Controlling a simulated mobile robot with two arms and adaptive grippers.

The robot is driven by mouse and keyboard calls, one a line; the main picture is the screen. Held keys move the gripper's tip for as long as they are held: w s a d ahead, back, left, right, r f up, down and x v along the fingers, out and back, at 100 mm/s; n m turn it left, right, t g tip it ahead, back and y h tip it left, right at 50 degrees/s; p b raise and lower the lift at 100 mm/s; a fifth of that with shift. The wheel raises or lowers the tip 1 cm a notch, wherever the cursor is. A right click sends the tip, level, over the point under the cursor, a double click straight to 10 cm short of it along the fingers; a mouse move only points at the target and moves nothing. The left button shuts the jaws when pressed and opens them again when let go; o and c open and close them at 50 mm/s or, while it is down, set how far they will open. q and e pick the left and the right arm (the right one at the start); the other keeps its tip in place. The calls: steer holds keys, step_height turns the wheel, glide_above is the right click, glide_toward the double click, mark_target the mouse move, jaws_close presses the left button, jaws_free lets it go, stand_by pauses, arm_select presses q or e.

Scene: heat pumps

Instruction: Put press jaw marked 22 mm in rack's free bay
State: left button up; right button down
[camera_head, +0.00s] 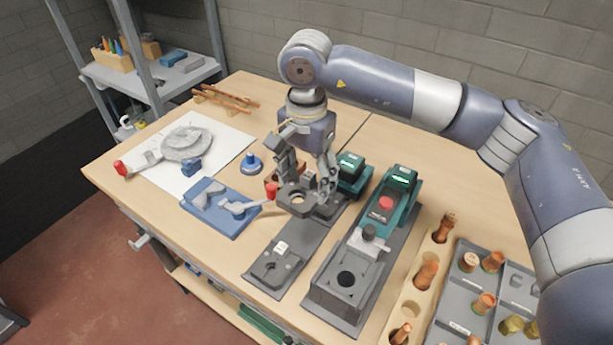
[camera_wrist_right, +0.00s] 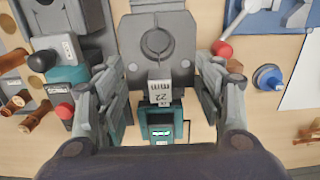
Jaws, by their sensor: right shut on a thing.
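My right gripper (camera_head: 304,189) is shut on a grey press jaw (camera_head: 297,201), one finger at each side. In the right wrist view the jaw (camera_wrist_right: 176,50) has a round opening and a white label (camera_wrist_right: 160,93) reading 22 mm. It is over the far part of the dark grey rack (camera_head: 304,231); the gap beneath is hard to judge. Another grey jaw (camera_head: 272,268) with a small white label lies in the rack's near bay. The bay under the held jaw is mostly hidden. My left gripper is not in view.
A green and grey press tool (camera_head: 385,215) on a dark tray stands right of the rack. A blue fixture (camera_head: 215,208) with a red-tipped lever is left. Copper fittings (camera_head: 426,273) stand at the right.

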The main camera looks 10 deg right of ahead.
steer(key=shift+f+b, duration=4.4)
steer(key=shift+f, duration=0.5)
steer(key=shift+f+b, duration=0.9)
steer(key=shift+f, duration=0.15)
steer(key=shift+f, duration=0.15)
steer(key=shift+f, duration=0.1)
steer(key=shift+c, duration=1.7)
jaws_free()
